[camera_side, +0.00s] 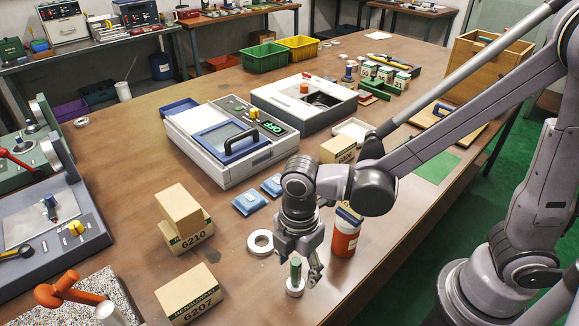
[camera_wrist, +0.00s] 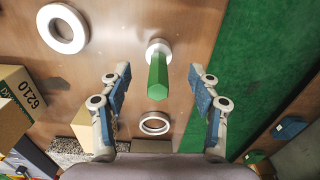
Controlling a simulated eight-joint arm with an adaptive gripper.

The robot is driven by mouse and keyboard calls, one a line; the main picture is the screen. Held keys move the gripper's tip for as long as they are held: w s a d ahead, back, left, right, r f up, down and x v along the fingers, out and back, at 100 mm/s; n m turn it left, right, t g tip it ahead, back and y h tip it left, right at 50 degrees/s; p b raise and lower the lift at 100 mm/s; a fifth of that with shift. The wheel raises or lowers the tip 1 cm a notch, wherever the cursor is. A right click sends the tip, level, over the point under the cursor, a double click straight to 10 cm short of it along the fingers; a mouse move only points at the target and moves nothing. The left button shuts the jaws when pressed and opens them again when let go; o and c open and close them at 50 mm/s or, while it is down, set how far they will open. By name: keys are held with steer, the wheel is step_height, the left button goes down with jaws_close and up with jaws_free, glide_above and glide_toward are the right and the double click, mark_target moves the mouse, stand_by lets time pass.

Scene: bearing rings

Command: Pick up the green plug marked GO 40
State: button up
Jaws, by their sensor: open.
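A green faceted plug (camera_side: 296,270) stands upright in a white ring-shaped base (camera_side: 295,288) near the front of the brown table. It also shows in the wrist view (camera_wrist: 157,78), with its white base (camera_wrist: 159,47) at its far end. I cannot read any marking on it. My gripper (camera_side: 299,264) is above and around the plug's upper part in the side view, with fingers apart. In the wrist view my gripper (camera_wrist: 160,80) has blue-padded fingers on both sides of the plug, with a clear gap on each side. It holds nothing.
A white ring (camera_side: 260,242) lies left of the plug; the wrist view shows another ring (camera_wrist: 155,123). Cartons marked 6210 (camera_side: 190,238) and 6207 (camera_side: 188,296) stand left. A white machine (camera_side: 232,150) is behind.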

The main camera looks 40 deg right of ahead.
mark_target(296, 279)
steer(key=shift+w+a+f, duration=0.1)
steer(key=shift+f, duration=2.55)
jaws_close()
